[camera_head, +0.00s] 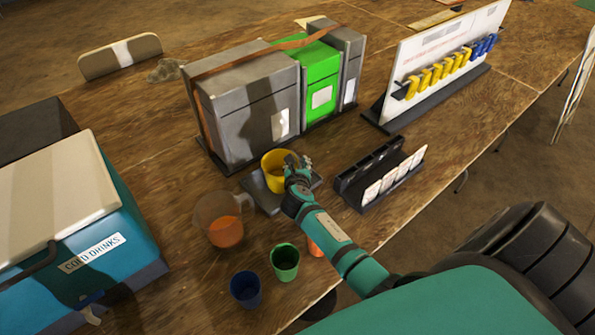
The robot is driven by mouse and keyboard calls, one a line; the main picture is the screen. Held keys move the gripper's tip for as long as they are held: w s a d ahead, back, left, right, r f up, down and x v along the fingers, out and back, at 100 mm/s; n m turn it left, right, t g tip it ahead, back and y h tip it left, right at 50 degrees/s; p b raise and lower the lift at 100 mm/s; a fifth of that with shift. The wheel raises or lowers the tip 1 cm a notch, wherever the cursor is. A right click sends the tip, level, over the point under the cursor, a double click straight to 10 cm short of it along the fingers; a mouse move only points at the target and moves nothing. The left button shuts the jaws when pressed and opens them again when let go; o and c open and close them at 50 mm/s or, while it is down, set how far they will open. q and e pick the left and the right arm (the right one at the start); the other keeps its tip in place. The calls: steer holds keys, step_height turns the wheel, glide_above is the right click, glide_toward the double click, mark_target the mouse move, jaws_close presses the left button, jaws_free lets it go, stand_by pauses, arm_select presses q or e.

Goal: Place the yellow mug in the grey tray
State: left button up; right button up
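The yellow mug (273,172) is upright over the back part of the small grey tray (262,199), in front of the grey and green boxes. I cannot tell whether its base rests on the tray. My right gripper (296,164) is at the mug's right side, against or very close to its rim. My fingers overlap the mug in this view, so their grip on it is unclear. My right forearm hides part of the tray's right side. My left gripper is not in view.
A clear jug with orange liquid (225,230) stands left of the tray. A green cup (285,262), a blue cup (246,288) and a partly hidden orange cup (315,247) are nearer. A black card rack (378,178) is right; a blue cooler (120,235) is left.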

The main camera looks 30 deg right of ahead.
steer(key=v, duration=1.1)
steer(key=shift+s+a, duration=0.25)
